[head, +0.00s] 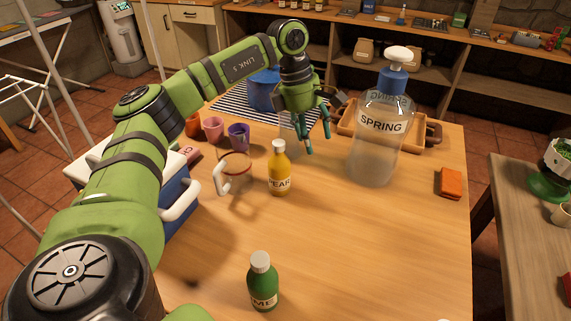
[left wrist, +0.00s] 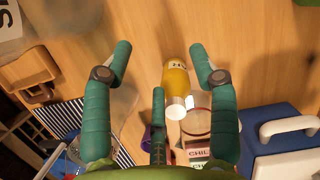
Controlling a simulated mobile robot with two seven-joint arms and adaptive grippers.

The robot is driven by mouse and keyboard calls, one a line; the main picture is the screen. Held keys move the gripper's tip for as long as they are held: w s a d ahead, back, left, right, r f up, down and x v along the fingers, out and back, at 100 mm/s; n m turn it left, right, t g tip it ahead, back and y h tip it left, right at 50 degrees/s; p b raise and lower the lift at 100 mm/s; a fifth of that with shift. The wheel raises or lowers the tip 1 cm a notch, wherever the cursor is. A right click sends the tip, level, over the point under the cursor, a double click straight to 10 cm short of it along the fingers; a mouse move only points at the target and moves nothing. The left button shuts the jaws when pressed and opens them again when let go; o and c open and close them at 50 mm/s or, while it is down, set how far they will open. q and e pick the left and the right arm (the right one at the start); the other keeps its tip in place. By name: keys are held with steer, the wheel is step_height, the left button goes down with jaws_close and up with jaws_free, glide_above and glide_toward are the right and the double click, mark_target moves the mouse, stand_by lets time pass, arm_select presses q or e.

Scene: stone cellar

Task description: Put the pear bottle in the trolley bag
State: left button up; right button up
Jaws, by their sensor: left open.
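The pear bottle (head: 279,171) is yellow with a white cap and a PEAR label. It stands upright near the middle of the wooden table. My left gripper (head: 314,138) is open and empty, pointing down, above and a little behind and right of the bottle. In the left wrist view the pear bottle (left wrist: 176,78) shows beyond the spread fingers of the left gripper (left wrist: 160,55), closer to the right finger; no contact is clear. I cannot make out a trolley bag in either view. My right gripper is not in view.
A glass mug (head: 235,172) stands just left of the bottle. A large SPRING bottle (head: 378,140) stands to the right, a green bottle (head: 263,284) in front. A blue cooler box (head: 180,205) is at the left edge. The table's front right is mostly clear.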

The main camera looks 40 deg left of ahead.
mark_target(279, 142)
arm_select(q)
steer(key=a+y, duration=0.1)
steer(key=a, duration=0.1)
steer(key=s+a+y, duration=0.1)
steer(key=a, duration=0.2)
steer(key=s+a+g+y, duration=0.1)
steer(key=a, duration=0.1)
steer(key=shift+s+a+r+n, duration=0.1)
steer(key=shift+a+r+n, duration=0.15)
steer(key=shift+n, duration=0.15)
steer(key=f, duration=0.2)
steer(key=f+p, duration=0.1)
steer(key=f, duration=0.1)
steer(key=f+p, duration=0.1)
steer(key=f, duration=0.1)
steer(key=shift+w+a+f, duration=0.1)
steer(key=shift+w+a, duration=0.1)
steer(key=shift+a, duration=0.15)
steer(key=shift+f, duration=0.25)
jaws_close()
